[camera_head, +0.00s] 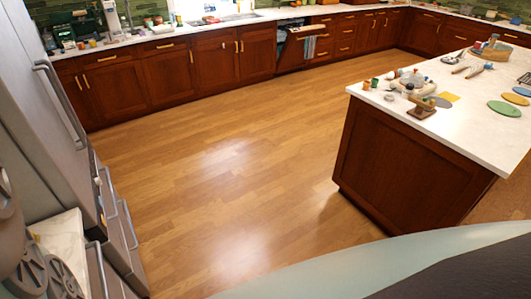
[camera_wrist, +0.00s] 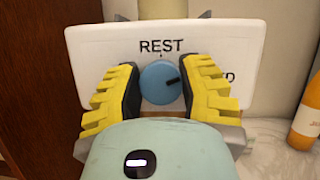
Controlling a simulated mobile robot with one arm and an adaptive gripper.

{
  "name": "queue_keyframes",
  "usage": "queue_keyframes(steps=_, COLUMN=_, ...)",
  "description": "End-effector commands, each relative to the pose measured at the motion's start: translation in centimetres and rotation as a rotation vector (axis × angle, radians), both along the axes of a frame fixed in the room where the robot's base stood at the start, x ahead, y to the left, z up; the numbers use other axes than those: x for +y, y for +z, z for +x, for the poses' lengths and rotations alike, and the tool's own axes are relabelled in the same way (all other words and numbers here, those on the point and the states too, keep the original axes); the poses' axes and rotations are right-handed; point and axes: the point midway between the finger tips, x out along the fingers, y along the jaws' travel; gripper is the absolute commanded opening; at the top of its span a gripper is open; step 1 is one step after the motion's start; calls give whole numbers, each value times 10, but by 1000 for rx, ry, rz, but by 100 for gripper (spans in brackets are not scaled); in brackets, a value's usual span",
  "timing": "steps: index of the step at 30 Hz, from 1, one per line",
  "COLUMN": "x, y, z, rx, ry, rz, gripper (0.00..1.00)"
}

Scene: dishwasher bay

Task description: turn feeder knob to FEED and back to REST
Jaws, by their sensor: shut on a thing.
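The right finger hides the start of the right-hand label. In the head view I cannot make out the feeder, the knob or my gripper.
An orange bottle (camera_wrist: 307,115) stands right of the panel on a pale surface. In the head view, a cluttered island (camera_head: 420,160) stands at right and a grey fridge (camera_head: 55,100) at left. The wooden floor (camera_head: 225,170) between them is clear.

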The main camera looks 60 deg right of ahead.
Motion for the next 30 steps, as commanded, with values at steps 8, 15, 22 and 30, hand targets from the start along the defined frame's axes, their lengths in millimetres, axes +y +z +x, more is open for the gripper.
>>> queue_keyframes(steps=8, x=-1, y=-4, z=2, rx=-248, ry=-7, rz=-102, gripper=4)
queue_keyframes(steps=15, x=-1, y=-5, z=0, rx=-454, ry=-7, rz=-191, gripper=4)
queue_keyframes(steps=22, x=0, y=-6, z=-1, rx=-660, ry=-4, rz=-275, gripper=4)
queue_keyframes(steps=30, x=1, y=-5, z=-2, rx=-875, ry=-1, rz=-363, gripper=4)
